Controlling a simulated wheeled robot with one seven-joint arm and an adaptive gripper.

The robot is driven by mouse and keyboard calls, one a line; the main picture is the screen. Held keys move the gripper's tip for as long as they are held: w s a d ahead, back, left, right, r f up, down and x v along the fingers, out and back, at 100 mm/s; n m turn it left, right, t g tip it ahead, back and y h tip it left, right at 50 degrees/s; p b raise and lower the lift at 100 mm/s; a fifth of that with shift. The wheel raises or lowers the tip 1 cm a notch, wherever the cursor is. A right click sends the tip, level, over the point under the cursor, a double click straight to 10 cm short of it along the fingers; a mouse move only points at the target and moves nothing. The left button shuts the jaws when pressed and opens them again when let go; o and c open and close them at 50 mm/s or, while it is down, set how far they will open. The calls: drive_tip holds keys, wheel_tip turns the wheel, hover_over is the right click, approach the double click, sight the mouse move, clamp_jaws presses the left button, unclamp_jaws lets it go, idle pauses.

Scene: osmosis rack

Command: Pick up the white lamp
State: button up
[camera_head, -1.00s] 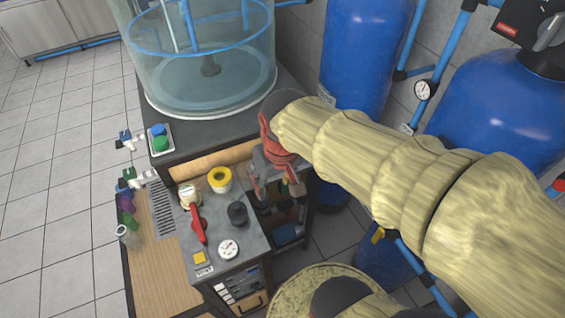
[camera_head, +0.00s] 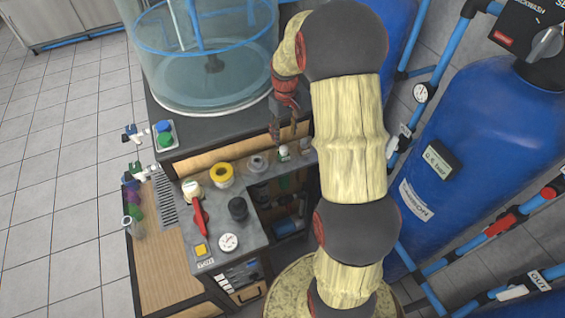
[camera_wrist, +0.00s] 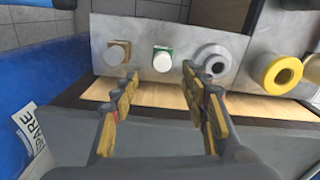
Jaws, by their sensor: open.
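A small white round piece on a green-edged base, which looks like the white lamp (camera_wrist: 162,61), sits on the grey panel in the wrist view. It also shows in the head view (camera_head: 283,154), just below my fingertips. A second whitish round piece on a brown square base (camera_wrist: 116,53) sits to its left in the wrist view; I cannot tell for sure which one is the lamp. My gripper (camera_wrist: 161,78) is open and empty, its two fingers apart, with the white piece seen between and beyond the tips. In the head view my gripper (camera_head: 284,135) points down above the panel.
A grey ring-shaped fitting (camera_wrist: 212,61) and a yellow ring (camera_wrist: 277,73) sit to the right in the wrist view. A red-handled valve (camera_head: 200,215), black knob (camera_head: 238,208) and gauge (camera_head: 228,242) stand nearer. A clear tank (camera_head: 205,60) and blue tank (camera_head: 465,150) flank the arm.

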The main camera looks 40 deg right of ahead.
sight(284, 148)
drive_tip(key=shift+s+a+f, duration=0.15)
drive_tip(key=shift+s+f, duration=0.1)
drive_tip(key=shift+f, duration=0.05)
drive_tip(key=f, duration=0.3)
drive_tip(key=f+b, duration=0.1)
drive_tip(key=f, duration=0.3)
drive_tip(key=shift+w+f, duration=0.2)
drive_tip(key=shift+f, duration=0.05)
drive_tip(key=shift+c, duration=1.1)
drive_tip(key=c, duration=0.7)
drive_tip(key=shift+r, duration=0.1)
wheel_tip(284, 148, up, 28)
drive_tip(key=p, duration=0.3)
